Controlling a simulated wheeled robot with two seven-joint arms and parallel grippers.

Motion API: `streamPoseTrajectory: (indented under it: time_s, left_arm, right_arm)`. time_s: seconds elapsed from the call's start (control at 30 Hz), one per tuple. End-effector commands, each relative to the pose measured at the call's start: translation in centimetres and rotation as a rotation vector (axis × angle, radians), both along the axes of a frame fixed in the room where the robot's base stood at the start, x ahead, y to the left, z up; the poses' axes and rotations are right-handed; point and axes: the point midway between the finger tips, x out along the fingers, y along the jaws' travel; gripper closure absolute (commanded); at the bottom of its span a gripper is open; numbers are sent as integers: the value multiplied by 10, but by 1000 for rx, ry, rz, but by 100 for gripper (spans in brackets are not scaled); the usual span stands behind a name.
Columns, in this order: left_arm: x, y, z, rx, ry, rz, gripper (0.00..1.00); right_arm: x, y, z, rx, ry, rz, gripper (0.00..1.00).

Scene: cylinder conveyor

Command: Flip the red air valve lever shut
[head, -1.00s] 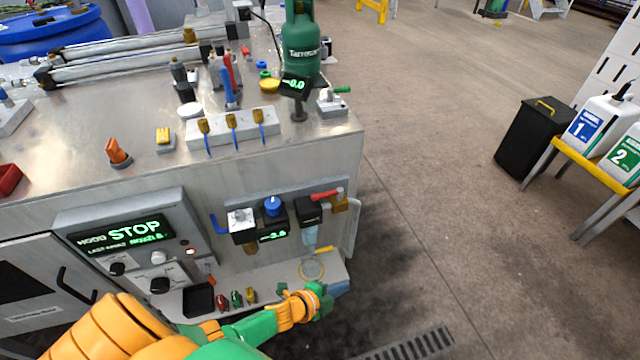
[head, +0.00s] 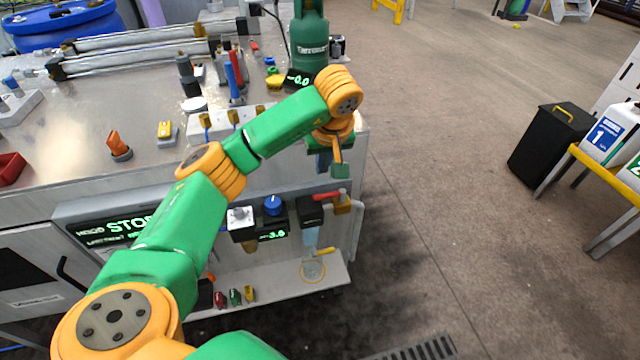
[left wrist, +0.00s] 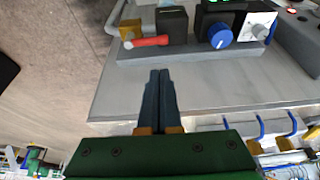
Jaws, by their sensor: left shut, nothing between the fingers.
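The red air valve lever (head: 328,195) lies roughly level on the front panel of the machine. It runs from a black block (head: 309,211) toward a brass fitting (head: 342,204) on its right. In the left wrist view the lever (left wrist: 150,41) appears turned around, with the brass fitting (left wrist: 130,29) at its left. My left gripper (head: 322,166) is above the lever, in front of the upper front face. Its fingers (left wrist: 160,73) are shut with nothing between them, and their tips are apart from the lever. My right gripper is not in view.
A blue knob (head: 272,205) and a white-topped gauge block (head: 240,218) sit left of the lever. A shelf (head: 287,280) juts out below. The floor (head: 460,200) to the right is open.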

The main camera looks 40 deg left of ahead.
Motion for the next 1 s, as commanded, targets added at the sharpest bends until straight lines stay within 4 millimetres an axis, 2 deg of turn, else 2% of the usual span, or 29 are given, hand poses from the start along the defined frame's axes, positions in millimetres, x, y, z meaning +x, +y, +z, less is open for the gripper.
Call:
streamPoseTrajectory:
  time_s: [0.17, 0.27, 0.5, 0.7, 1.0]
  left_arm:
    - [0, 0, -2, -4, 2, 1, 100]
    - [2, 2, -11, -6, 4, 3, 100]
    - [12, 14, -56, -8, 6, 3, 100]
    - [20, 22, -86, -8, 3, 2, 100]
    - [22, 25, -95, -6, 1, 1, 100]
  right_arm:
    - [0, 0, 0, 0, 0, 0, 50]
    - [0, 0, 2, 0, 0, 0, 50]
    - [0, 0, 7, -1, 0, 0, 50]
    - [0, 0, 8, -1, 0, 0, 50]
    - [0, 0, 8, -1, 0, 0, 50]
